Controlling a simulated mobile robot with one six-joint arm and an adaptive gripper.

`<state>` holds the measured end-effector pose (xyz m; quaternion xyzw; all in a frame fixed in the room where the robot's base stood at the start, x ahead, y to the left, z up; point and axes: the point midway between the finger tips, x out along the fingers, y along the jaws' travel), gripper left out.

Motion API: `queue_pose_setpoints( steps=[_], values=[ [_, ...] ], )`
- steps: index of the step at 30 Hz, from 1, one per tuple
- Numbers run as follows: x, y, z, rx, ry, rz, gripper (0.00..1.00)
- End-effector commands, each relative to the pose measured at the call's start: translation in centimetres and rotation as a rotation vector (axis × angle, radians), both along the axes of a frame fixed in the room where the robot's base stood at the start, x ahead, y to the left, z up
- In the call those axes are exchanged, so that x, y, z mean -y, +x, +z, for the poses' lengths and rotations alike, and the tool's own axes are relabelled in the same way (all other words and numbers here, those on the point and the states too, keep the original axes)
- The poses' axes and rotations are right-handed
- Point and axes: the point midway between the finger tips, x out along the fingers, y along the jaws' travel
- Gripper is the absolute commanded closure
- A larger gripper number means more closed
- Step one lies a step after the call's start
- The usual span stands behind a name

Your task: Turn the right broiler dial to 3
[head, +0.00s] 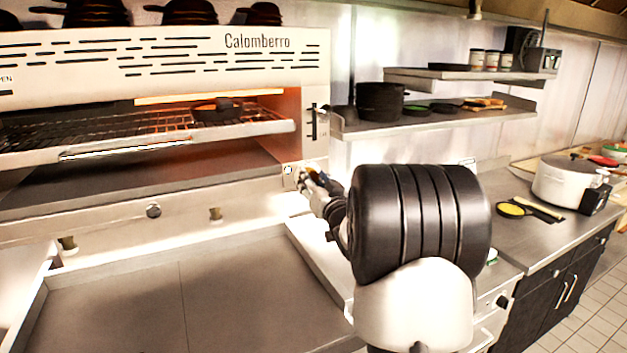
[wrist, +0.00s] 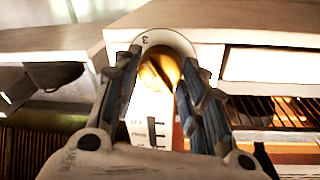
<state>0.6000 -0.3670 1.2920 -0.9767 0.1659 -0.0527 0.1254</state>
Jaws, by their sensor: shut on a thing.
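The right broiler dial (wrist: 159,72) is a round brass knob with a dark bar across it. It sits on a pale plate, and an upside-down 3 shows at the plate's edge. My gripper (wrist: 156,80) is closed on the dial, with one finger on each side of it. In the head view my gripper (head: 308,178) reaches the right end of the broiler's (head: 170,55) front and hides most of the dial. A corner of the dial's plate (head: 289,176) shows beside the fingers.
A dark pan (head: 217,108) sits on the broiler's rack under the glowing heater. A slotted lever plate (head: 314,122) is just above the dial. Steel shelves (head: 440,122) with pans are to the right. A white pot (head: 568,183) stands on the right counter. The griddle (head: 180,305) below is bare.

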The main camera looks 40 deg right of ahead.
Motion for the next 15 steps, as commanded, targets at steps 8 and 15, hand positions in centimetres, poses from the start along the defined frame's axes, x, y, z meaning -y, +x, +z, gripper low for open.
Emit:
queue_pose_setpoints(
  steps=[8,15],
  values=[
    [-0.02,0.01,-0.07,0.002,0.012,0.000,0.85],
    [-0.02,0.01,-0.06,0.002,0.012,0.000,0.58]
  ],
)
